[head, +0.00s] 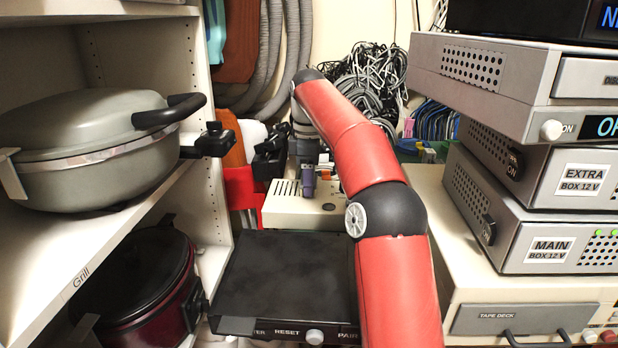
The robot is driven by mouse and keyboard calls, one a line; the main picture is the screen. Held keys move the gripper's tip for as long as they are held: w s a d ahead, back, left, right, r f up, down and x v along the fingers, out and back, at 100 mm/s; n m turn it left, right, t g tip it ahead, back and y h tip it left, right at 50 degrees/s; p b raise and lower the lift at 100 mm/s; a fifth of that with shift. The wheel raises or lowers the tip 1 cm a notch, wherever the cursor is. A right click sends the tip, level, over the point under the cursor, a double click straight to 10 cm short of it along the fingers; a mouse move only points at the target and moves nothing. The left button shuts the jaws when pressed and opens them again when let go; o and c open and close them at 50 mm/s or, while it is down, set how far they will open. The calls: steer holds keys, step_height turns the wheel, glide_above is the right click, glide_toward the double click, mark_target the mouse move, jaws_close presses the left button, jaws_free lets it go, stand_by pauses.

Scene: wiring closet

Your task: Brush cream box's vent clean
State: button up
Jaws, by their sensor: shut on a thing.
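The cream box (335,219) stands at the back, behind a flat black unit, with a row of dark vent slots (287,188) on the left part of its top. My gripper (309,163) points down over the box, just right of the slots. It is shut on a small purple-grey thing, which looks like a brush (308,182). The lower end of this thing is at or just above the box top; I cannot tell whether it touches. The fingers are small and dark here, and my red arm covers the box's right side.
The black unit (285,270) lies in front of the box. A shelf (110,235) with a grey-green pot (85,145) and a dark red cooker (135,285) stands left. Stacked grey boxes (520,220) stand close on the right. Cable bundles (362,80) and hoses hang behind.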

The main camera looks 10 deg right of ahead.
steer(key=shift+s+a+f+b, duration=0.1)
steer(key=shift+s+a+b, duration=0.1)
steer(key=shift+s+b, duration=0.4)
steer(key=shift+s+a+f+b, duration=0.1)
steer(key=shift+s+a+b, duration=0.05)
steer(key=shift+s+b, duration=0.4)
steer(key=shift+s+a+r+b, duration=0.2)
steer(key=shift+s+b, duration=0.1)
steer(key=shift+s, duration=0.25)
steer(key=shift+s+a+r+b, duration=0.15)
steer(key=shift+s+b, duration=0.1)
steer(key=shift+s, duration=0.3)
steer(key=shift+w+r+p, duration=0.1)
steer(key=shift+w+p, duration=0.1)
steer(key=shift+p, duration=0.3)
steer(key=shift+w+d+p, duration=0.3)
steer(key=shift+w+p, duration=0.55)
steer(key=shift+p, duration=0.4)
steer(key=shift+w+d+f+p, duration=0.15)
steer(key=shift+w+d+p, duration=0.1)
steer(key=shift+w, duration=0.4)
steer(key=shift+w+d+f+p, duration=0.1)
steer(key=shift+w+d+f, duration=0.1)
steer(key=shift+w, duration=0.45)
steer(key=shift+r, duration=0.1)
steer(key=shift+r, duration=0.85)
